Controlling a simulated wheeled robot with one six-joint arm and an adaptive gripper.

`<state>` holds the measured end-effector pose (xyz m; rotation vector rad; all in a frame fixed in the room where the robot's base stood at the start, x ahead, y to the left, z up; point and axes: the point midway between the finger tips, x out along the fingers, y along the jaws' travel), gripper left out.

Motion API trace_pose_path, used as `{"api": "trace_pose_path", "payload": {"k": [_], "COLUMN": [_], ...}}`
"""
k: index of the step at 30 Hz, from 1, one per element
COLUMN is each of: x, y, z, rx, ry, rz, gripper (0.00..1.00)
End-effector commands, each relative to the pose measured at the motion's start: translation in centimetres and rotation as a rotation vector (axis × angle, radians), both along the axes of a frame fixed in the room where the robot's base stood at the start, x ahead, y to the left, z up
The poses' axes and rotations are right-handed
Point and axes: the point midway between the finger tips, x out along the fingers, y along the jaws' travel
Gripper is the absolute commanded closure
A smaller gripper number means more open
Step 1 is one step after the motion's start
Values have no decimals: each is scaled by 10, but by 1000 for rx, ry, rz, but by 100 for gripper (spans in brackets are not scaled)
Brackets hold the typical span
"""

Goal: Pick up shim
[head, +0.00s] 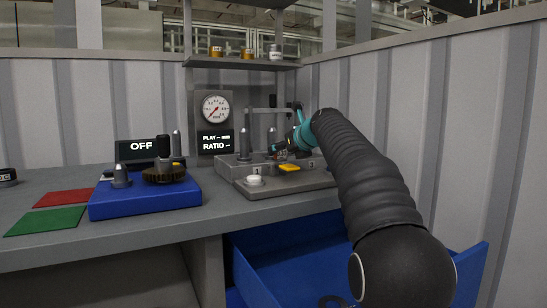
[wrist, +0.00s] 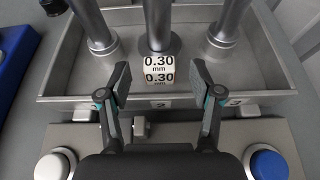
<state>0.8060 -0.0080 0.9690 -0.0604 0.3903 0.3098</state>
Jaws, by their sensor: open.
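My gripper (wrist: 160,84) is open. Its two fingers stand apart to the left and right of the block, nearer the camera, and hold nothing. Whether the fingertips are level with the block I cannot tell. In the head view my gripper (head: 284,145) is over the tray (head: 228,162) at the back of the bench; the block cannot be made out there.
Metal posts (wrist: 98,28) (wrist: 228,30) stand either side of the block. A white button (wrist: 55,165) and a blue button (wrist: 267,164) sit in front. A blue fixture with a dark gear (head: 164,174) is at left. A blue drawer (head: 290,262) stands open below.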

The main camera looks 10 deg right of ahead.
Motion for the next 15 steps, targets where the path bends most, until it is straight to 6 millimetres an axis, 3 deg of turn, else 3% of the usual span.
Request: {"api": "trace_pose_path", "payload": {"k": [4, 12, 15], "x": [12, 14, 14], "y": [4, 5, 5], "z": [-5, -5, -5], "rx": [-2, -1, -1], "ry": [-1, -1, -1], "rz": [1, -1, -1], "gripper": [35, 35, 58]}}
